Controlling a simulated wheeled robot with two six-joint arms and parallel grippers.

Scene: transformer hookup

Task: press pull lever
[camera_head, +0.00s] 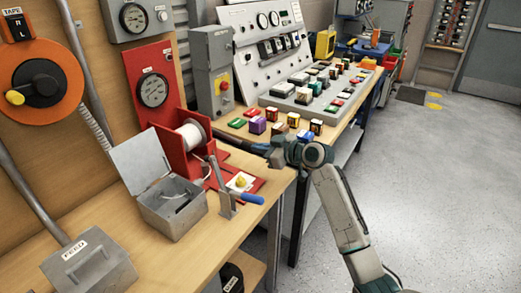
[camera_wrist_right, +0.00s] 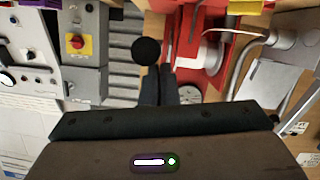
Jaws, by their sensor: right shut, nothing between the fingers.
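My right gripper (camera_head: 258,149) reaches left over the bench, behind the lever and to the right of the red spool stand (camera_head: 172,148). Its fingers (camera_wrist_right: 158,82) are shut and empty. My left gripper is out of view.
A grey switch box (camera_head: 213,75) with a red button (camera_head: 224,85) stands behind, also in the right wrist view (camera_wrist_right: 84,45). Several small coloured blocks (camera_head: 257,125) and a sloped control panel (camera_head: 265,40) fill the far bench. The floor (camera_head: 430,200) at right is clear.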

